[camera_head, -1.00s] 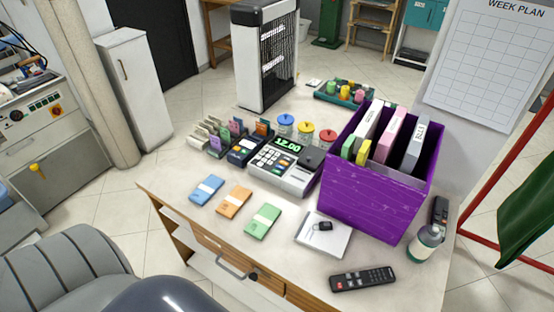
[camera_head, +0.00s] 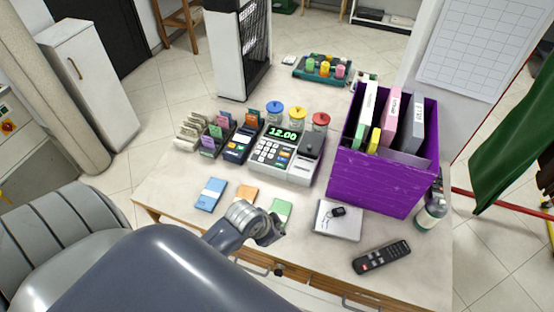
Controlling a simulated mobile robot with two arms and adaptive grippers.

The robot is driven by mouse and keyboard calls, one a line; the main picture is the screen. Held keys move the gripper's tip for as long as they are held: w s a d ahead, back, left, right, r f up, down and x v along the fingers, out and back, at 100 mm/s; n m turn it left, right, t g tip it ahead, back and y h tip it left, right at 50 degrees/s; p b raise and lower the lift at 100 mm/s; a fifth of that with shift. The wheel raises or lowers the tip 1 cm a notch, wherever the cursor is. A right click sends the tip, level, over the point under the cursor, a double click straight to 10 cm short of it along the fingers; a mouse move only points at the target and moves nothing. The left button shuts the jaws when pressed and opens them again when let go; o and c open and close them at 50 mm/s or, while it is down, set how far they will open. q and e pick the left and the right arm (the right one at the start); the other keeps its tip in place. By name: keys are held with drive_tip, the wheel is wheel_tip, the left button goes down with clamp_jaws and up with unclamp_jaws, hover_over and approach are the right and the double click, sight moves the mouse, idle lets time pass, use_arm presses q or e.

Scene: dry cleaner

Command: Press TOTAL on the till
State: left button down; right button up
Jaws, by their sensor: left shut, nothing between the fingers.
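The till (camera_head: 292,172) stands on the desk, its green display (camera_head: 283,134) reading 12.00. Its keypad (camera_head: 270,152) faces me, but the key labels are too small to read, so I cannot tell which is TOTAL. My left gripper (camera_head: 271,238) is shut and empty, in front of the till on the near side of the desk and apart from the keys. My left arm hides part of the orange packet (camera_head: 245,193) and the green packet (camera_head: 281,208). My right gripper is not in view.
A purple box (camera_head: 375,183) with folders stands right of the till. A card terminal (camera_head: 240,145) and card rack (camera_head: 212,140) stand left, jars (camera_head: 298,118) behind. A blue packet (camera_head: 210,194), notepad (camera_head: 338,221) and remote (camera_head: 382,257) lie in front on the desk (camera_head: 160,180).

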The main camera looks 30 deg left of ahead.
use_arm(q)
drive_tip(key=w+a+r+m+t, duration=0.1)
drive_tip(key=w+a+r+m, duration=0.15)
drive_tip(key=w, duration=0.45)
drive_tip(key=w+a+r+m+t, duration=0.1)
drive_tip(key=w+a+r, duration=0.1)
drive_tip(key=w+a, duration=0.35)
wheel_tip(320, 180, up, 7)
drive_tip(key=m+t+p, duration=0.1)
drive_tip(key=m+t, duration=0.1)
drive_tip(key=t, duration=0.1)
hover_over(281, 166)
drive_tip(key=shift+h, duration=0.4)
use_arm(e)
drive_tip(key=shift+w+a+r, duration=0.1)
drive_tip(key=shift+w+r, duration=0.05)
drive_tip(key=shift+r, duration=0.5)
use_arm(q)
drive_tip(key=shift+f, duration=0.1)
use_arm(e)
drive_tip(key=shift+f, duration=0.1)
use_arm(q)
wheel_tip(281, 166, down, 8)
drive_tip(key=b, duration=0.7)
drive_tip(key=shift+f, duration=0.4)
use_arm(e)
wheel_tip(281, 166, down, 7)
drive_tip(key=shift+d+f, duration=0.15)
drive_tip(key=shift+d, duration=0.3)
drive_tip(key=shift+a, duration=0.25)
